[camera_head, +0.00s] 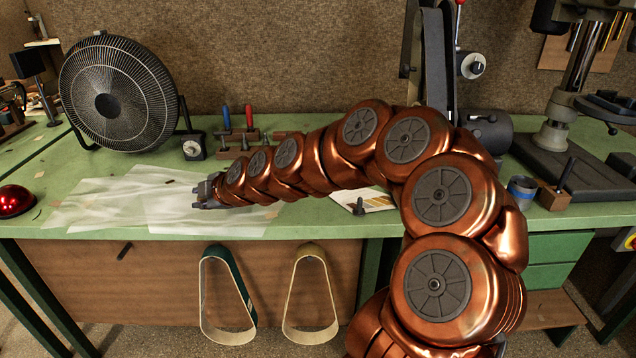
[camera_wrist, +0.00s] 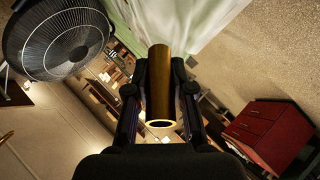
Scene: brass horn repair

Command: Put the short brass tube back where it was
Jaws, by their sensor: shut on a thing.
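The short brass tube (camera_wrist: 160,85) is a hollow golden cylinder. In the wrist view it lies between the two dark fingers of my gripper (camera_wrist: 160,74), with its open end facing the camera. My gripper is shut on it. In the head view my gripper (camera_head: 206,192) is at the left, over or in front of the pale sheets (camera_head: 95,205) on the green bench (camera_head: 290,225). I cannot tell its height above the bench. The tube cannot be made out in the head view.
A black fan (camera_head: 110,95) stands at the back left, near a small dark gauge box (camera_head: 194,147). Red and blue-handled tools stand in a wooden block (camera_head: 238,139). A red dome (camera_head: 15,201) is far left; a drill press (camera_head: 570,110) is right.

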